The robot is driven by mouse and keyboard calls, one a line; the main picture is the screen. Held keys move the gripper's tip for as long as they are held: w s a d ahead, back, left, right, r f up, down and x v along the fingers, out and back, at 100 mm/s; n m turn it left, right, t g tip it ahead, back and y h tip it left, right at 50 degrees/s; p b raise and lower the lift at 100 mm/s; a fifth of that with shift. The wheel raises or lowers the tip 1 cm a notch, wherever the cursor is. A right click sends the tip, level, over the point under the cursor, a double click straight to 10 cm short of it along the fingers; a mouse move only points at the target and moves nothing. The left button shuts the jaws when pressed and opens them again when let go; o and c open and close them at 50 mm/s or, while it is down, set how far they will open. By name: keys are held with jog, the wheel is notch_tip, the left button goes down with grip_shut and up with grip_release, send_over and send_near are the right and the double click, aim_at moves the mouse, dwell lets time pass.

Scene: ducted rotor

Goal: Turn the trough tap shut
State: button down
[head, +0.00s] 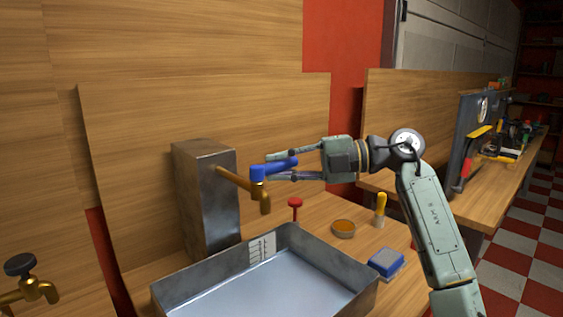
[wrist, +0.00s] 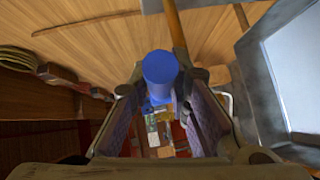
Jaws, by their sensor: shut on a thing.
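The trough tap (head: 262,195) is brass, on a pipe out of a grey metal block (head: 205,205). Its spout points down over the back of the metal trough (head: 330,264). Its blue lever handle (head: 273,168) lies roughly level and points right, toward my gripper (head: 284,167). My gripper comes in from the right and is shut on the handle, with a finger on either side. In the wrist view the blue handle (wrist: 160,70) stands between the fingers, and part of the brass pipe (wrist: 176,25) shows beyond. No stream shows below the spout.
A red knob (head: 295,204) stands behind the trough. An amber round dish (head: 343,229), a yellow-handled tool (head: 380,205) and a blue-topped block (head: 386,262) sit right of it. Another brass tap with a dark knob (head: 20,265) is at lower left. A wooden panel (head: 200,110) stands behind.

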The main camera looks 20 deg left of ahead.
jog(key=c, duration=1.5)
grip_release()
jog(key=v, duration=1.2)
jog(key=shift+w, duration=0.1)
